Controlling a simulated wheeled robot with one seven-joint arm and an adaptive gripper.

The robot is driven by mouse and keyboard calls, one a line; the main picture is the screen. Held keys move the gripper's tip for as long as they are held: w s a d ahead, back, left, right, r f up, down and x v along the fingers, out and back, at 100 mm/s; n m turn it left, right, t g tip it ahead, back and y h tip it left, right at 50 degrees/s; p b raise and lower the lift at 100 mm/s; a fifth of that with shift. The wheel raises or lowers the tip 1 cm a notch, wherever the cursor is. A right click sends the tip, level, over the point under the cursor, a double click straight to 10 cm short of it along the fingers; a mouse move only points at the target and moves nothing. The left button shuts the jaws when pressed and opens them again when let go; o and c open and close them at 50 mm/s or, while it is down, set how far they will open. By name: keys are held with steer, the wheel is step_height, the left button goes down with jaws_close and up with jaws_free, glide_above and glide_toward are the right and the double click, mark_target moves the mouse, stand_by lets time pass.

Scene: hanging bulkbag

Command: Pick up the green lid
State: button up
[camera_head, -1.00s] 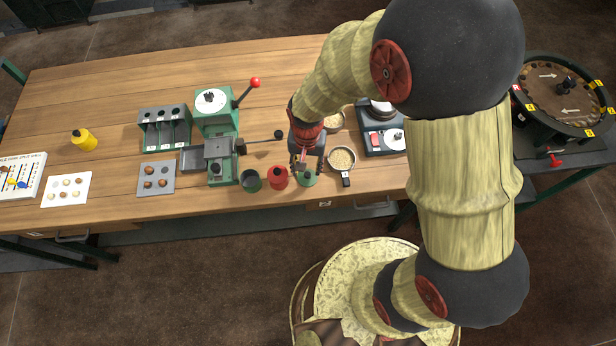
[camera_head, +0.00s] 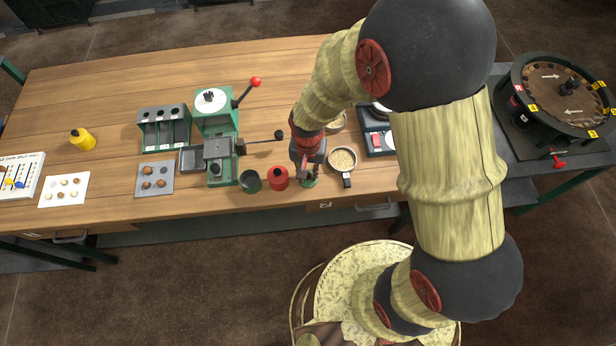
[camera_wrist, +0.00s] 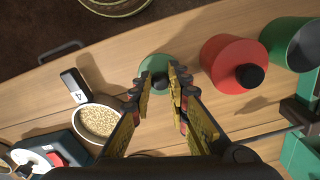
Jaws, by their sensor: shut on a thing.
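The green lid (camera_wrist: 153,66) lies near the front edge of the wooden table, directly ahead of my fingers in the wrist view. In the head view the green lid (camera_head: 311,183) shows only partly below my gripper (camera_head: 306,172). My gripper (camera_wrist: 164,80) points down over the lid, with its fingertips close together at the lid's dark knob. It is shut on the knob. The tips cover most of the knob. The lid appears level, and I cannot tell whether it touches the table.
A pan of grains (camera_head: 343,160) is close on the right. The green press (camera_head: 218,150) stands further left. The table's front edge is near.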

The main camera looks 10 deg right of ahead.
jaws_close()
